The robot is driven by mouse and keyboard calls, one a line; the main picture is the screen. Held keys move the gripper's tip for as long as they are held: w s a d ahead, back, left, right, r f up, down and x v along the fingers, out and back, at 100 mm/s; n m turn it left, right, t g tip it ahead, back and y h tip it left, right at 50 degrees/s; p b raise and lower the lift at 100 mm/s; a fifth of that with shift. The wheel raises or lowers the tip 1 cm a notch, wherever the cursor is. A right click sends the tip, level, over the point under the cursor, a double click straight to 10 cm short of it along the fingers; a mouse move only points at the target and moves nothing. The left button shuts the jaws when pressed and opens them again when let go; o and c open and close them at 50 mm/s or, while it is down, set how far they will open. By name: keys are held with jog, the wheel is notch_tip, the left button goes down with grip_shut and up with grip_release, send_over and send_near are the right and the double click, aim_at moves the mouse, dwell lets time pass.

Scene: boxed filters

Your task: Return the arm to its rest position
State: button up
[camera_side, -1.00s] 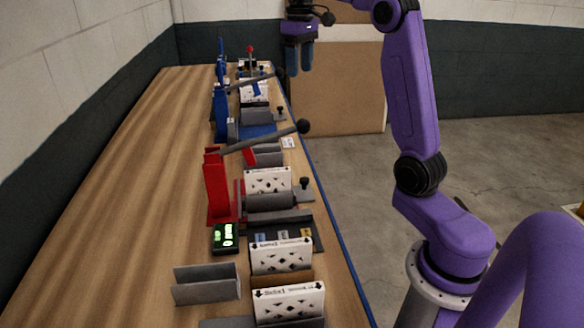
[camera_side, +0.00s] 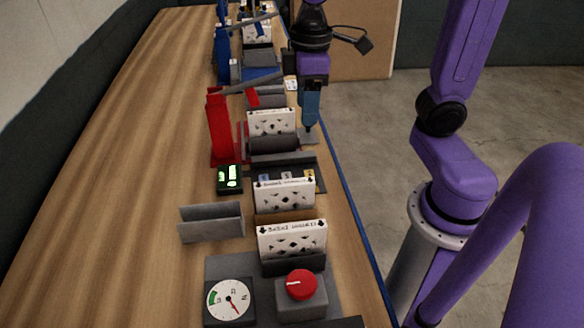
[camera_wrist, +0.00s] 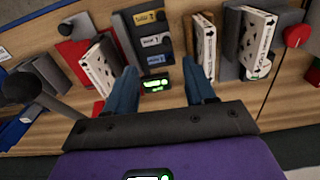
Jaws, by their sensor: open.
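My arm is purple with black joints. My gripper (camera_side: 309,112) has blue fingers pointing down. In the side view it hangs over the table's right edge, beside the red lever fixture (camera_side: 220,128) and its white boxed filter (camera_side: 271,122). In the wrist view my gripper (camera_wrist: 160,80) shows its two fingers spread apart with nothing between them. The small black display with green digits (camera_wrist: 155,83) shows through the gap below. How high the fingertips are above the fixtures is hard to tell.
Two more white boxed filters (camera_side: 284,196) (camera_side: 292,240) stand in holders nearer the camera. A grey bracket (camera_side: 211,222), a dial gauge (camera_side: 230,301) and a red knob (camera_side: 300,284) are on the wooden table (camera_side: 110,190). Blue fixtures stand farther back. Open floor lies right.

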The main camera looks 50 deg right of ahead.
jog(key=s+f+n, duration=0.2)
jog(key=s+f, duration=0.1)
jog(key=s, duration=0.4)
jog(key=s+f+n, duration=0.2)
jog(key=s+f, duration=0.1)
jog(key=s, duration=0.3)
jog(key=shift+s+d+f, duration=0.25)
jog(key=shift+s+d, duration=0.15)
